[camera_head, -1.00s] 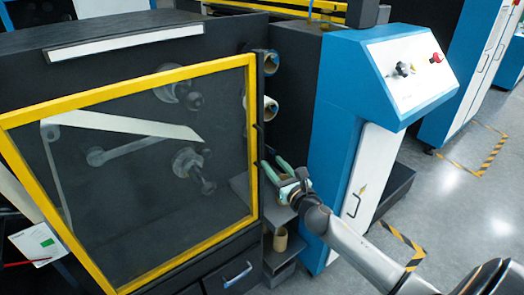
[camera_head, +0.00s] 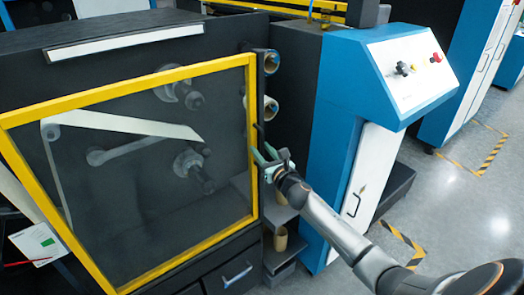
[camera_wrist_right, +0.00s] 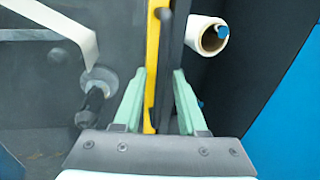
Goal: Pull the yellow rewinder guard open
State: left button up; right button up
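The yellow-framed rewinder guard (camera_head: 252,140) is a see-through panel covering the left machine front and looks closed. Its right frame bar shows as a yellow vertical strip (camera_wrist_right: 152,60) in the right wrist view. A dark upright bar (camera_wrist_right: 174,80) runs close beside that strip. My right gripper (camera_head: 262,156) is at the guard's right edge. In the right wrist view, its green fingers (camera_wrist_right: 160,95) are apart, one on each side of the yellow strip and dark bar, with gaps visible. Contact with either is not clear. My left gripper is not in view.
Cardboard-cored rolls (camera_head: 270,106) sit on the machine just right of the guard. A blue and white control cabinet (camera_head: 335,150) stands right of my right gripper. A drawer with a blue handle (camera_head: 237,274) is below the guard. Grey floor (camera_head: 460,220) is open at right.

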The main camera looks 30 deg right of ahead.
grip_shut()
dwell(1.2)
